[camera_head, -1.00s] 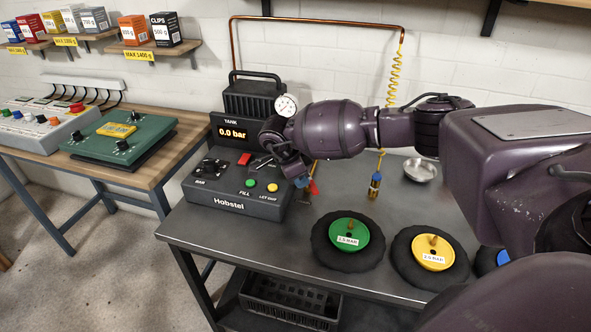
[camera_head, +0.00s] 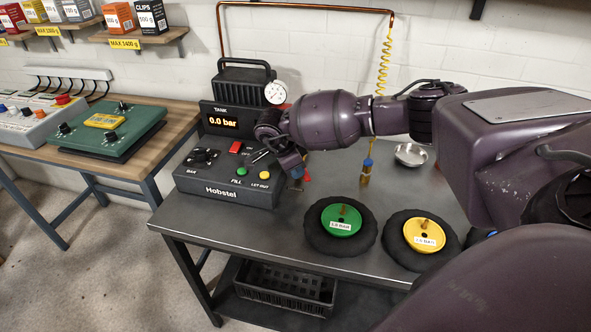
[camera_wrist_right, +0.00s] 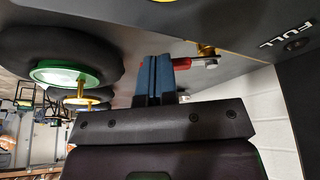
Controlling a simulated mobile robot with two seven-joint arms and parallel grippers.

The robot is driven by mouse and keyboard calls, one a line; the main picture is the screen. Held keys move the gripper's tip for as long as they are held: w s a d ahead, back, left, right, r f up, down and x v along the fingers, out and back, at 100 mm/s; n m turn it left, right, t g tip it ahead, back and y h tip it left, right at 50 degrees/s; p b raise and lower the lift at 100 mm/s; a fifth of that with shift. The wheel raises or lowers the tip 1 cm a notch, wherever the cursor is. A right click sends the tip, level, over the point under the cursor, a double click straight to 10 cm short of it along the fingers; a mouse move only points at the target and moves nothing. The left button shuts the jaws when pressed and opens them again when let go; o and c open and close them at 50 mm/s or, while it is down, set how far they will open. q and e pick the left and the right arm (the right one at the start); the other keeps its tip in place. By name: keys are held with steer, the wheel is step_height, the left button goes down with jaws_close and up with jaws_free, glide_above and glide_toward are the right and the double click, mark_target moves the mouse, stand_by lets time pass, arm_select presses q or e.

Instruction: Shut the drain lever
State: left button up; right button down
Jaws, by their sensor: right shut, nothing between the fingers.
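The drain lever (camera_wrist_right: 182,63) is a red handle beside a brass fitting (camera_wrist_right: 205,49) in the right wrist view. In the head view only a small red part (camera_head: 307,177) shows at the right side of the dark Hobstel console (camera_head: 225,193); my gripper hides the rest. My right gripper (camera_head: 297,172) is by that side of the console. In the wrist view its blue fingers (camera_wrist_right: 155,72) are together and empty, overlapping the near end of the red handle; I cannot tell whether they touch it. My left gripper is not in view.
The tank display (camera_head: 227,122) reads 0.0 bar, with a gauge (camera_head: 275,92) beside it. A yellow-capped wheel (camera_head: 424,232) and a green-capped wheel (camera_head: 340,214) lie on the grey table (camera_head: 270,223). A small metal bowl (camera_head: 411,154) and a hanging hose end (camera_head: 367,172) are behind them.

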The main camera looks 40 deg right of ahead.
steer(key=shift+s+d+n+t, duration=0.35)
steer(key=shift+d+n+t, duration=0.05)
steer(key=shift+n, duration=0.6)
steer(key=shift+s+d+n, duration=0.2)
steer(key=shift+d+n, duration=0.15)
steer(key=shift+n, duration=0.35)
steer(key=shift+s+d+n+t, duration=0.15)
steer(key=shift+d+n+t, duration=0.25)
steer(key=shift+n, duration=0.35)
steer(key=shift+s+d+n+t, duration=0.15)
steer(key=shift+d+n+t, duration=0.2)
steer(key=shift+n, duration=0.4)
steer(key=shift+d+n+t, duration=0.35)
steer(key=shift+n, duration=0.35)
steer(key=shift+d+n+t+y, duration=0.3)
steer(key=shift+d+n, duration=0.3)
steer(key=shift+n, duration=0.5)
steer(key=shift+d, duration=0.45)
stand_by(2.0)
